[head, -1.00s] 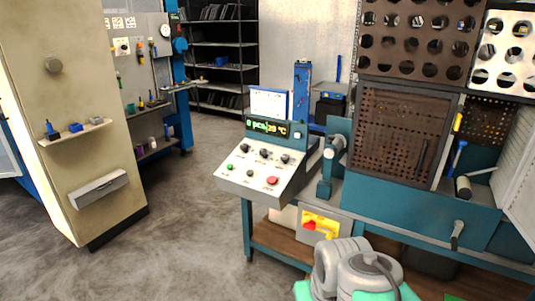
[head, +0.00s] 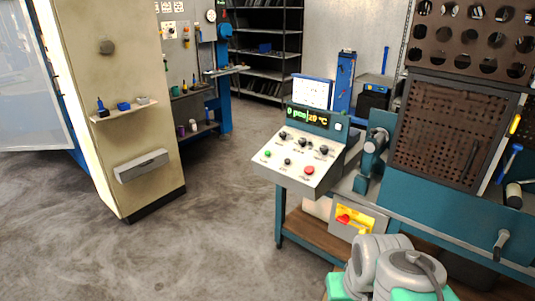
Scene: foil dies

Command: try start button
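The start button is most likely the small green button (head: 267,154) at the left of the sloped white control panel (head: 272,173); its label is too small to read. A larger red button (head: 309,170) sits at the panel's lower right, with several dark knobs between and above. The display (head: 307,118) above the panel reads about "0 pcs" and "20 °C". Grey and teal links of my arm (head: 385,265) show at the bottom right, in front of the machine and apart from the panel. My gripper itself cannot be seen.
The panel belongs to a teal machine bench (head: 445,225) with perforated brown plates (head: 445,140) at right. A beige cabinet (head: 105,60) with a small shelf stands at left. Open concrete floor (head: 215,235) lies between them. A dark shelf rack (head: 270,50) stands behind.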

